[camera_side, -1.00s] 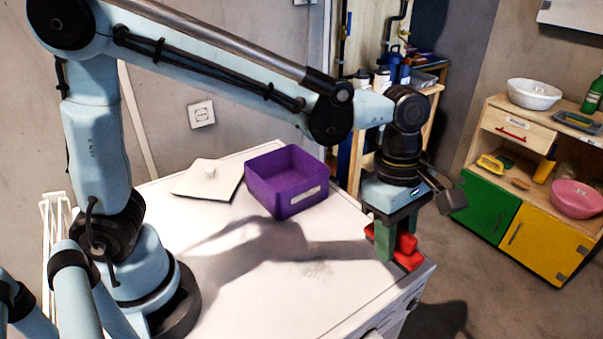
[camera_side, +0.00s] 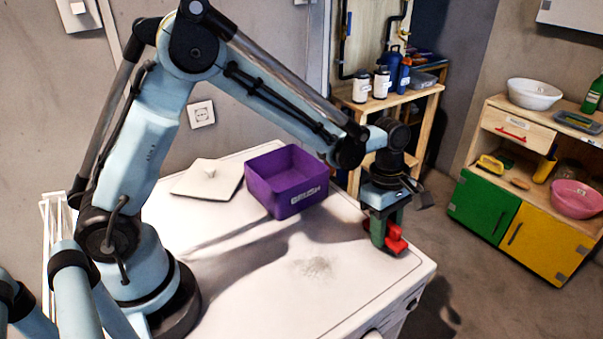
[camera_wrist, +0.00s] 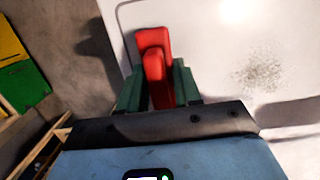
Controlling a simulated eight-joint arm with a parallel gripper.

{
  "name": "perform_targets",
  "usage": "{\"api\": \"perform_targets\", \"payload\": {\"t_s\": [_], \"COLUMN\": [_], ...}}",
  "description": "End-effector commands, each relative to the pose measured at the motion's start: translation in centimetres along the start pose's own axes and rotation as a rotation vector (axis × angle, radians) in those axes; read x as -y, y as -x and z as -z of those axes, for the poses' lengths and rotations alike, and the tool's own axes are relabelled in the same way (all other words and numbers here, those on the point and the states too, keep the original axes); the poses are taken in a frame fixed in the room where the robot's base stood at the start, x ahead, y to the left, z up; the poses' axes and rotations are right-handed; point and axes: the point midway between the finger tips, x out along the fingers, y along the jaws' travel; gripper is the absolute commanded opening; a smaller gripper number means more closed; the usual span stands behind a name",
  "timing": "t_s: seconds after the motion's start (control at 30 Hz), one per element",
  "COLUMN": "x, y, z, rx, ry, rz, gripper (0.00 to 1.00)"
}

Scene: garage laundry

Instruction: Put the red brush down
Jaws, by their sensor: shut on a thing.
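The red brush (camera_side: 396,241) is between the green fingers of my gripper (camera_side: 388,236), near the right edge of the white machine top (camera_side: 250,270). In the wrist view the red brush (camera_wrist: 154,58) sticks out beyond the two fingers of my gripper (camera_wrist: 157,85), which are shut on it. The brush is at or just above the white surface; I cannot tell whether it touches. Its underside is hidden.
A grey speckled patch (camera_side: 314,267) lies in the middle. Shelves (camera_side: 540,180) stand beyond the right edge. The front middle is clear.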

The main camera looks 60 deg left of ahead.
Motion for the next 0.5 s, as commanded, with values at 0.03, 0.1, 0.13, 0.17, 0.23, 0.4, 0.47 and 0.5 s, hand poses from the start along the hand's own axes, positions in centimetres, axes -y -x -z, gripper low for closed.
{"api": "perform_targets", "payload": {"t_s": [0.03,0.1,0.13,0.17,0.23,0.4,0.47,0.5], "x": [0.0,0.0,0.0,0.0,0.0,0.0,0.0,0.0], "y": [-0.7,-1.3,-1.4,-1.5,-1.6,-1.6,-1.7,-1.8], "z": [0.1,0.2,0.2,0.2,0.2,0.2,0.2,0.2], "rx": [0.000,0.000,0.000,0.000,0.000,0.000,0.000,0.000], "ry": [0.000,0.000,0.000,0.000,0.000,0.000,0.000,0.000], "rz": [0.000,0.000,0.000,0.000,0.000,0.000,0.000,0.000], "gripper": [0.00,0.00,0.00,0.00,0.00,0.00,0.00,0.00]}}
